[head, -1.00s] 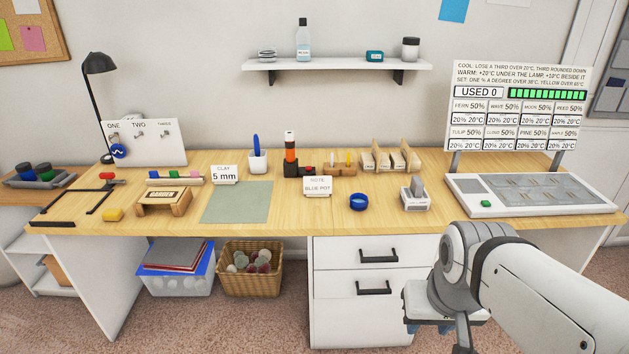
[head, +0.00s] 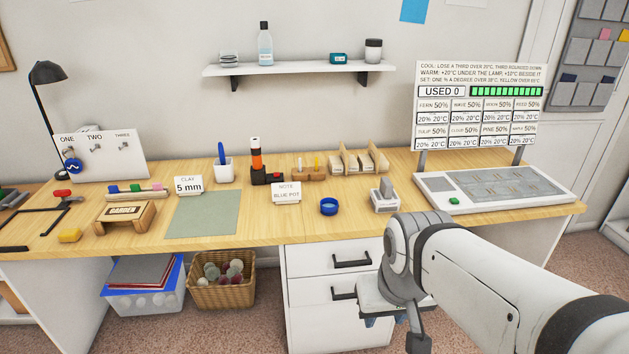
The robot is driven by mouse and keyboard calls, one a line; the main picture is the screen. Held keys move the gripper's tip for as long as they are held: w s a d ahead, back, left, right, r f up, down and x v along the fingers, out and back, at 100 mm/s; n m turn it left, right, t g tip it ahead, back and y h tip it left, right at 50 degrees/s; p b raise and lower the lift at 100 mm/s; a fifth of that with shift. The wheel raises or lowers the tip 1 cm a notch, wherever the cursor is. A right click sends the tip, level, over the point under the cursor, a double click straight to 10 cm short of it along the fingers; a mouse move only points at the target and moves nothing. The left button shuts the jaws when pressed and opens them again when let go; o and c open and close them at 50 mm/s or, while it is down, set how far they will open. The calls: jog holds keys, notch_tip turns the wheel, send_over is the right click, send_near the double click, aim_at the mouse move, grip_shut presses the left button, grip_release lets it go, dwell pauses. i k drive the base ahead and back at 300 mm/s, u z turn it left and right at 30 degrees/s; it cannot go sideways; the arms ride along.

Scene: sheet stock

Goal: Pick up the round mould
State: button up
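No thing in the head view is marked as the round mould, and I cannot tell for sure which it is. A small round blue, hollow piece (head: 329,206) sits on the front middle of the wooden table, right of the "NOTE BLUE POT" card (head: 286,192). Several round pieces lie in the wicker basket (head: 222,295) under the table, too small to tell apart. My gripper (head: 383,314) hangs low at the lower right, in front of the white drawers and apart from the tabletop things. Its fingers are partly hidden, so its opening is unclear.
A green-grey mat (head: 203,214) lies left of the card. A grey-white holder (head: 384,197) stands right of the blue piece, and a white panel (head: 490,187) lies farther right. A wooden "GARDEN" block (head: 125,216) and black lamp (head: 48,73) are at left. The front strip near the blue piece is clear.

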aim_at(328, 206)
jog(key=i, duration=1.55)
jog(key=u, duration=0.05)
